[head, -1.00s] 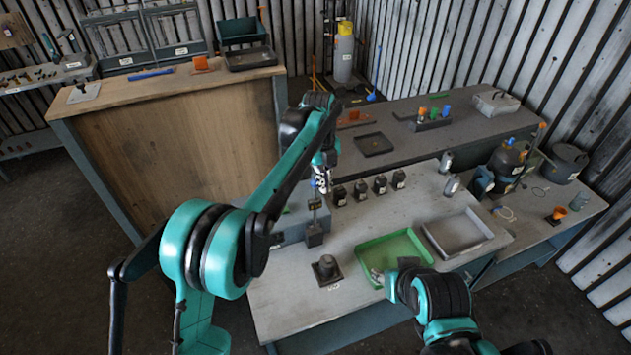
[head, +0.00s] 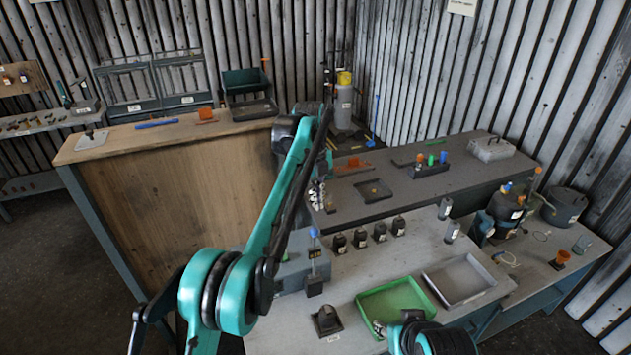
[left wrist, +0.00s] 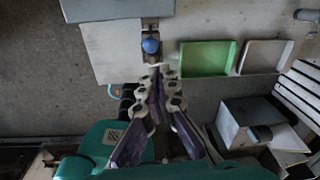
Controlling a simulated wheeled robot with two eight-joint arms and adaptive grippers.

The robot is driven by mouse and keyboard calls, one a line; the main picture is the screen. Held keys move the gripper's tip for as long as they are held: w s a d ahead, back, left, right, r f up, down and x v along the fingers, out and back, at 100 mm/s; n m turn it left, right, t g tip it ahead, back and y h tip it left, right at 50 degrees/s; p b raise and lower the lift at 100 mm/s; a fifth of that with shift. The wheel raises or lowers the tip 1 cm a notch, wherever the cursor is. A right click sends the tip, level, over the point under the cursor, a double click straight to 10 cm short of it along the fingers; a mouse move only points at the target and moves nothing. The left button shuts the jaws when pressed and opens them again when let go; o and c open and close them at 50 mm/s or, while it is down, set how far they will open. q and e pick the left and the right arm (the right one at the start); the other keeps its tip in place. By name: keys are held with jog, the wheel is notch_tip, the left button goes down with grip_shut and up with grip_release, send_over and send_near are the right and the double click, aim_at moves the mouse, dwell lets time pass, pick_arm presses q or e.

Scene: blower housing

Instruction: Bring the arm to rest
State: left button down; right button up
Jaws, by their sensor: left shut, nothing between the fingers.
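My left arm reaches forward and up across the left side of the head view. Its gripper (head: 318,195) hangs over the bench, fingers downward, shut and empty. In the left wrist view the fingers of this gripper (left wrist: 158,85) are together with nothing between them. My right gripper (head: 378,328) shows only in small part at the near corner of the green tray (head: 362,304); I cannot tell whether it is open or shut.
The light workbench (head: 285,330) holds a dark block on a base (head: 326,321), a blue-topped device (head: 314,268), several dark bottles (head: 340,243) and a grey tray (head: 430,279). A wooden counter (head: 180,185) stands at left, a dark bench (head: 400,190) behind.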

pick_arm(q)
jog(key=shift+s, duration=0.1)
jog(key=s+a+f+n+t+b, duration=0.2)
jog(key=s+a+f+n+b, duration=0.2)
jog(key=s+a+n+b, duration=0.35)
jog(key=s+a+f+n+t+b, duration=0.2)
jog(key=s+a+f+n+b, duration=0.2)
jog(key=s+a+n+b, duration=0.35)
jog(key=s+a+f+n+t+b, duration=0.1)
jog(key=s+a+f+n+b, duration=0.2)
jog(key=s+f+n, duration=0.4)
jog(key=s+a+f+n+t+b, duration=0.2)
jog(key=s+a+f+n+b, duration=0.1)
jog(key=s+f+n, duration=0.5)
jog(key=s+f+b, duration=0.1)
jog(key=s+f, duration=0.2)
jog(key=f, duration=0.3)
jog(key=shift+y, duration=0.4)
